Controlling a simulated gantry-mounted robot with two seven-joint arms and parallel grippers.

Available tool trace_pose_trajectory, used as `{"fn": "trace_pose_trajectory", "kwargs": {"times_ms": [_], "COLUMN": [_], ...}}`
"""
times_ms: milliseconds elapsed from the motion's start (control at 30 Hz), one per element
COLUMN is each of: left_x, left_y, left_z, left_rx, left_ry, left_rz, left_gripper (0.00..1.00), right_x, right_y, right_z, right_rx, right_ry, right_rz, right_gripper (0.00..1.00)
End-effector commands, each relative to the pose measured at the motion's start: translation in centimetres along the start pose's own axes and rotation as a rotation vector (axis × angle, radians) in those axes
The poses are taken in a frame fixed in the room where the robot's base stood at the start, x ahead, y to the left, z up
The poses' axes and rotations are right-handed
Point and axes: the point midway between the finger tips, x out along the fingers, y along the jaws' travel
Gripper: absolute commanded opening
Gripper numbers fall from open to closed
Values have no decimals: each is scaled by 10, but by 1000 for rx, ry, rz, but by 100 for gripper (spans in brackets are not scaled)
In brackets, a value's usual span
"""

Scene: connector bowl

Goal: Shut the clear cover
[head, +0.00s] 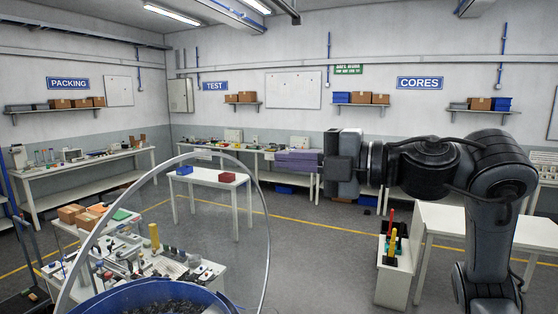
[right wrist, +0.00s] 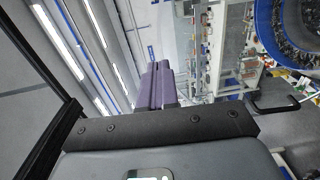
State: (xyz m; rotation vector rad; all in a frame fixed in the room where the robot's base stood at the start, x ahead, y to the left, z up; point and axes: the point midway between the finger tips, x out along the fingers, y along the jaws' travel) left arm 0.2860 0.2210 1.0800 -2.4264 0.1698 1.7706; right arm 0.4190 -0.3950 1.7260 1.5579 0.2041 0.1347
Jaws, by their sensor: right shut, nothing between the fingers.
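The clear cover (head: 92,236) stands raised and tilted up above the blue bowl (head: 165,303), its round rim making a tall arc in the head view. The bowl is cut off by the bottom edge and holds many dark small connectors. It also shows at the upper right of the right wrist view (right wrist: 262,32). My right gripper (head: 284,162) comes in from the right, with its purple fingers shut and empty, pointing left. In the head view its fingertips lie just right of the cover's rim, with a gap between. My left gripper is not in view.
A cluttered white bench (head: 205,275) stands behind the bowl. A white table (head: 208,180) with red and blue boxes is farther back. A small cabinet (head: 392,287) with red and yellow items stands below my right arm, and a white table (head: 445,222) is at right.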

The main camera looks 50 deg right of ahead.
Motion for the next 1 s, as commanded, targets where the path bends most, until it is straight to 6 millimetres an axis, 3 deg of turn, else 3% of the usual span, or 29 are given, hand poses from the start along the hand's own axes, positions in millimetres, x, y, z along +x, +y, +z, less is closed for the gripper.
{"fn": "trace_pose_trajectory", "kwargs": {"times_ms": [400,600,1000], "left_x": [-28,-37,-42], "left_y": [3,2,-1], "left_z": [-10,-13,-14], "left_rx": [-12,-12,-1], "left_ry": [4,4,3], "left_rz": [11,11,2], "left_gripper": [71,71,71], "right_x": [76,104,124], "right_y": [2,1,-1], "right_z": [-1,-1,0], "right_rx": [4,3,1], "right_ry": [5,3,1], "right_rz": [-6,-4,-3], "right_gripper": [0,0,0]}}
